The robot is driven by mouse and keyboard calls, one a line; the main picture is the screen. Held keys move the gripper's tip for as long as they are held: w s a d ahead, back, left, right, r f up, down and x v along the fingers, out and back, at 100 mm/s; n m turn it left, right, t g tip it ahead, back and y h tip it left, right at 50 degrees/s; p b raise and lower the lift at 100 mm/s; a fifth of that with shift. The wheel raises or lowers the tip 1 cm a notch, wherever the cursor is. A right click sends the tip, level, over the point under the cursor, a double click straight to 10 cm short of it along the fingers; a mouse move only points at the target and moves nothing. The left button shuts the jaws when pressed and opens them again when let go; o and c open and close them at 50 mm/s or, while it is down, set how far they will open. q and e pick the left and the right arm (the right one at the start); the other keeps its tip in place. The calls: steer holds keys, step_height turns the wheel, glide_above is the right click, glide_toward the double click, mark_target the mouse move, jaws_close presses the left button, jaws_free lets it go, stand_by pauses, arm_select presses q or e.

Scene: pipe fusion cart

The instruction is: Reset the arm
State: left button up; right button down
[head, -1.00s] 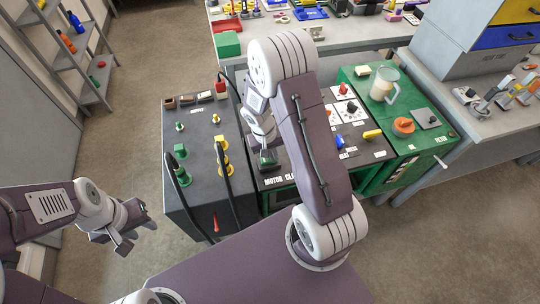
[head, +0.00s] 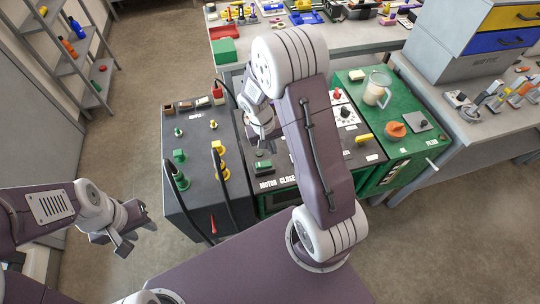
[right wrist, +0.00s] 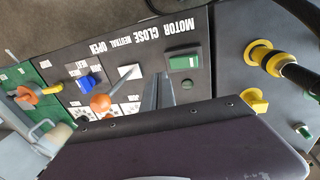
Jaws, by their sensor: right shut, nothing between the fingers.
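My right gripper (head: 264,138) is shut and empty above the black motor panel (head: 272,184). It is apart from the green switch (head: 263,165), which sits just below it. In the right wrist view the gripper's fingers (right wrist: 158,92) are close together, left of the green switch (right wrist: 184,62) and near the lettering MOTOR CLOSE NEUTRAL OPEN. An orange ball knob (right wrist: 100,102) and a blue knob (right wrist: 88,82) show to the left. My right arm hides part of the panel in the head view. My left gripper (head: 128,238) hangs over the floor at left, empty, its fingers apart.
The dark supply box (head: 198,200) with yellow and green plugs and black cables stands left of the panel. The green cart top (head: 400,118) holds a jug (head: 376,90) and an orange knob (head: 395,130). A grey bench (head: 350,38) stands behind. The left floor is clear.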

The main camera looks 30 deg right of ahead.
step_height(320, 180, up, 6)
steer(key=d, duration=0.1)
steer(key=shift+d, duration=0.2)
